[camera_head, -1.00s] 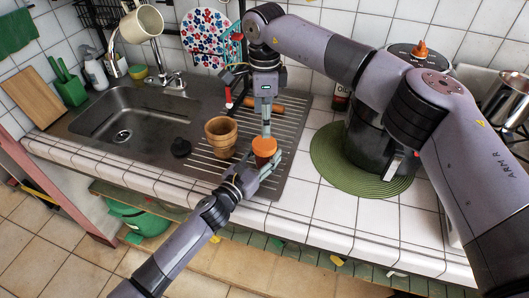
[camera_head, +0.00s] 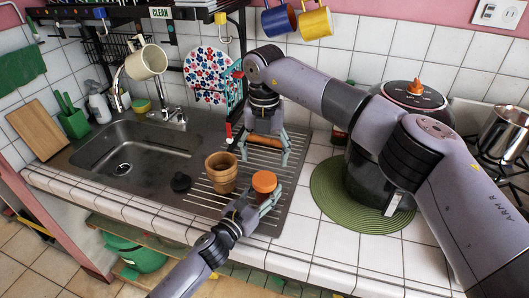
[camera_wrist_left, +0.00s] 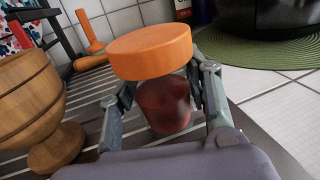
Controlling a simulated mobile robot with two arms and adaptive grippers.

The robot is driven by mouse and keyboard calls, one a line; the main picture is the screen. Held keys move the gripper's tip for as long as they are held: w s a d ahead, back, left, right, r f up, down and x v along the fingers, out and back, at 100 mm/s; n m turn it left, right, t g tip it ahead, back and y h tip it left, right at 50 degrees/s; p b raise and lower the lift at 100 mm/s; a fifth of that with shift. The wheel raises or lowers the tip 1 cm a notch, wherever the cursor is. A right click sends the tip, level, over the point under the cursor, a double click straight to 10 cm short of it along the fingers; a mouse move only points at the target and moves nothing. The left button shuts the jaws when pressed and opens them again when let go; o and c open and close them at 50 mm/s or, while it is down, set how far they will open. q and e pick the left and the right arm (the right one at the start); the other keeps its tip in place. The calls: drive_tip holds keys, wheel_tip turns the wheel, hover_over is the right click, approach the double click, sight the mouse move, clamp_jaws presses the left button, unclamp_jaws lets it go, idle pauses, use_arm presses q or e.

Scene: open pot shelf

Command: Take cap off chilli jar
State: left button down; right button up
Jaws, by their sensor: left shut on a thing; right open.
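The chilli jar (camera_wrist_left: 163,104) is dark red and stands on the ribbed drainboard. Its wide orange cap (camera_head: 264,181) sits over its top, and the cap (camera_wrist_left: 150,52) looks slightly tilted in the left wrist view. My left gripper (camera_head: 264,201) is shut on the jar below the cap, with one finger (camera_wrist_left: 163,95) on each side. My right gripper (camera_head: 268,150) is open and empty, above and behind the cap and apart from it. The jar's body is mostly hidden in the head view.
An orange-brown handled item (camera_head: 262,140) lies behind. The sink (camera_head: 130,150) is left; a green round mat (camera_head: 345,207) with a dark appliance (camera_head: 372,180) is right.

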sight(265, 178)
drive_tip(key=m, duration=1.1)
drive_tip(key=shift+m, duration=0.3)
drive_tip(key=shift+f, duration=4.05)
